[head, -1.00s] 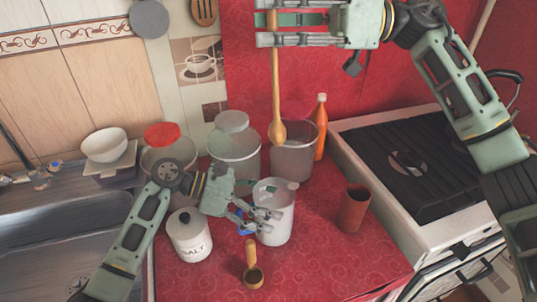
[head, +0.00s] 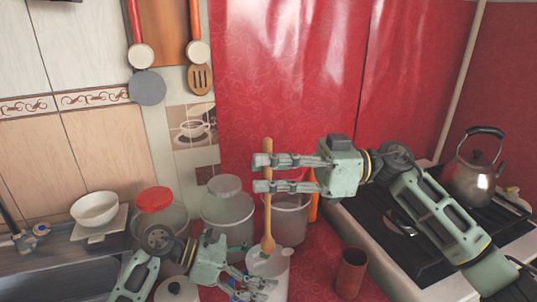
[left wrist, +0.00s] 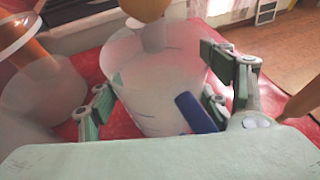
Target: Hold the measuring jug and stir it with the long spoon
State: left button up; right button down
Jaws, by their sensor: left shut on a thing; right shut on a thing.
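The measuring jug (head: 281,272) is whitish and translucent. It stands upright at the bottom edge of the head view and fills the middle of the left wrist view (left wrist: 150,85), where a blue part of it shows between the fingers. My left gripper (head: 268,288) is shut around the jug from the left. My right gripper (head: 257,172) is shut on the handle of the long wooden spoon (head: 267,215), which hangs nearly upright, bowl down. The bowl is at the jug's mouth; the left wrist view shows it (left wrist: 143,8) near the rim. I cannot tell whether it dips inside.
Close behind the jug stand a clear container (head: 289,222), a lidded jar (head: 228,215) and a red-lidded jar (head: 157,210). A brown cup (head: 350,272) is to the right. The salt pot (head: 176,290) is at lower left. The stove with a kettle (head: 478,180) lies right.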

aim_at(268, 235)
jog(key=shift+f, duration=8.1)
jog(key=shift+d, duration=0.15)
